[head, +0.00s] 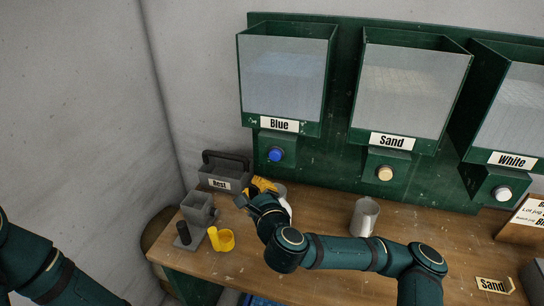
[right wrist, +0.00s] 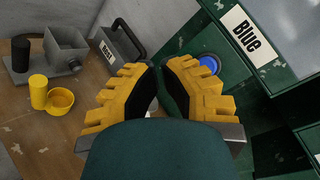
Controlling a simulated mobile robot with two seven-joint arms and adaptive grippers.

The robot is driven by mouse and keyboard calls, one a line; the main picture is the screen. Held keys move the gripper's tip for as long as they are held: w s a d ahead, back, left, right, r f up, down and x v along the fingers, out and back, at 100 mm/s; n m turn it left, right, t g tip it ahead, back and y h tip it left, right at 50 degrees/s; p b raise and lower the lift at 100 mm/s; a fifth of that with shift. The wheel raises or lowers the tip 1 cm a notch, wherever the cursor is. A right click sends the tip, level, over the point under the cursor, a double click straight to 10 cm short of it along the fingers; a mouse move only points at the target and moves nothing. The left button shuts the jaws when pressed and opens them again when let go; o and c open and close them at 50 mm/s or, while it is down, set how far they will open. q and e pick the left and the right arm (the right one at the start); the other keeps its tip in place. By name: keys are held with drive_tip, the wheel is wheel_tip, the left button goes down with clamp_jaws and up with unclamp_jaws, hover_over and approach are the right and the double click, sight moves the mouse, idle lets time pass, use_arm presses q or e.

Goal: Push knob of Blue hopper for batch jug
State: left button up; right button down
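The Blue hopper (head: 285,75) is a green box with a clear front, mounted on the wall panel at the back. Its round blue knob (head: 276,154) sits below the "Blue" label and also shows in the right wrist view (right wrist: 209,64). My right gripper (head: 262,185) has yellow fingers with dark pads. It is below and slightly left of the knob, apart from it. In the right wrist view its fingertips (right wrist: 158,68) come together with nothing seen held. A pale grey vessel (head: 281,189) is partly hidden behind this gripper; I cannot tell whether it is the batch jug. My left gripper is out of view.
Sand (head: 411,85) and White (head: 520,105) hoppers stand to the right. A metal jug (head: 366,217) is on the bench below Sand. A grey "Rest" caddy (head: 223,183), a grey container (head: 197,208) and a yellow cup (head: 226,241) occupy the bench's left end.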

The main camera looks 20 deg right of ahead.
sight(275, 155)
drive_tip(key=w+d+b, duration=0.1)
drive_tip(key=w+d, duration=0.3)
drive_tip(key=w, duration=0.3)
drive_tip(key=shift+w+d, duration=0.15)
drive_tip(key=shift+d, duration=0.25)
drive_tip(key=shift+w+d, duration=0.1)
drive_tip(key=shift+w, duration=0.05)
idle(1.4)
drive_tip(key=shift+w+d, duration=0.15)
drive_tip(key=shift+w, duration=0.05)
drive_tip(key=shift+w+d+p, duration=0.3)
drive_tip(key=shift+w+d, duration=0.25)
drive_tip(key=shift+w, duration=0.25)
idle(1.4)
drive_tip(key=shift+s, duration=0.1)
drive_tip(key=shift+s+a, duration=0.8)
drive_tip(key=shift+s, duration=0.25)
